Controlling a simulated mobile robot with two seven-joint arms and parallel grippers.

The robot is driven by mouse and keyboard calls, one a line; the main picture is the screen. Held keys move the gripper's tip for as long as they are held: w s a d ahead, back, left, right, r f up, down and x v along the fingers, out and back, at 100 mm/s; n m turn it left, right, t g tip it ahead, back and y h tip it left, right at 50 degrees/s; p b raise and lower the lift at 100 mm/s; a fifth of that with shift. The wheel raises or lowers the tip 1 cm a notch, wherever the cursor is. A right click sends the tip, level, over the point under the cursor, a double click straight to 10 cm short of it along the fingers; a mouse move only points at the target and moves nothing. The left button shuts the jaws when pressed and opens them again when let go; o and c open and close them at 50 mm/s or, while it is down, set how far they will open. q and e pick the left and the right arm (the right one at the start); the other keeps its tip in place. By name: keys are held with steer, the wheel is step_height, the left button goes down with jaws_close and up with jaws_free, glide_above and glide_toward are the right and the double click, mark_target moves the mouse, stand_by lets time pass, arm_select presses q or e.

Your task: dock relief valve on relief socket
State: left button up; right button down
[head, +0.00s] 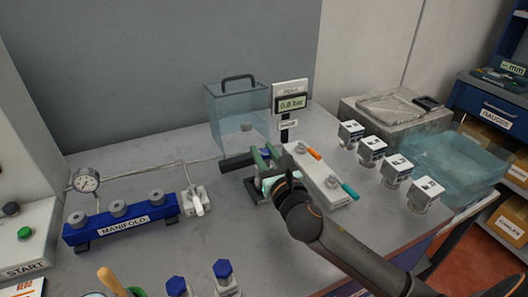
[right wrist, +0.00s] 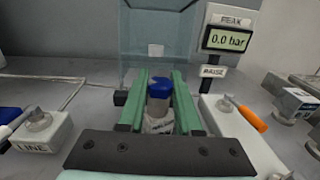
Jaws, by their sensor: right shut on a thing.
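The relief valve, a small part with a blue cap and a pale labelled body (right wrist: 158,122), stands between the green fingers of my right gripper (right wrist: 158,100) in the right wrist view. The gripper is shut on it, and the blue cap is upright. In the head view my right gripper (head: 264,160) is in front of the clear box, left of the white block with levers; it mostly hides the valve. I cannot make out the relief socket for certain, nor whether the valve's lower end touches anything. My left gripper is not in view.
A clear box (head: 226,108) with a black handle stands behind the gripper. The white lever block (head: 318,178) is close on its right, beside the pressure display (head: 290,102). The blue manifold (head: 122,219) is at left. Blue-topped parts (head: 223,269) stand at the front.

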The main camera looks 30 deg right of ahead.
steer(key=shift+f+b, duration=0.4)
steer(key=shift+f, duration=0.2)
steer(key=c, duration=0.9)
jaws_free()
steer(key=shift+o, duration=0.2)
steer(key=shift+s, duration=0.1)
steer(key=s+a+p, duration=0.1)
steer(key=s, duration=0.9)
steer(key=shift+s+a, duration=0.2)
steer(key=shift+s, duration=0.2)
